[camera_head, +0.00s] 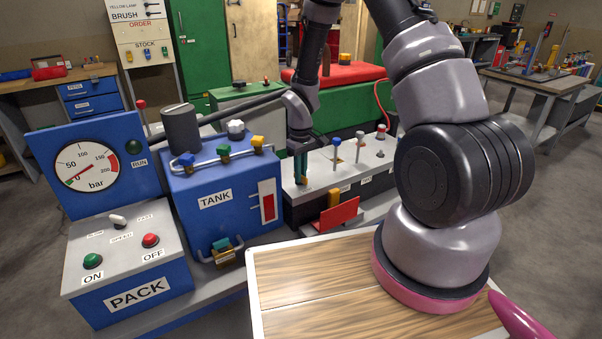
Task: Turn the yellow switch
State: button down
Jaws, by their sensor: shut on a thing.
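A dark box with a light grey top (325,180) stands right of the blue tank, with a row of small upright switches on it. My gripper (301,178) points down at the left end of this row. It is shut on a small switch there, which the fingers mostly hide, so its colour is hard to tell. To its right stand a blue-topped switch (337,143), a grey-topped switch (360,136) and a red-and-white-topped one (381,132). An orange-yellow block (334,198) sits on the box's front above a red plate (336,215).
The blue tank (215,200) with blue, green and yellow valve knobs stands close left of my gripper. Left of it is the PACK panel (136,293) with a gauge (87,166). A wooden-topped surface (310,290) lies in front.

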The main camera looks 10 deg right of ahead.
jog(key=shift+a+m, duration=0.1)
jog(key=shift+m, duration=1)
jog(key=c, duration=0.9)
grip_release()
notch_tip(320, 180, up, 11)
jog(key=shift+f, duration=0.1)
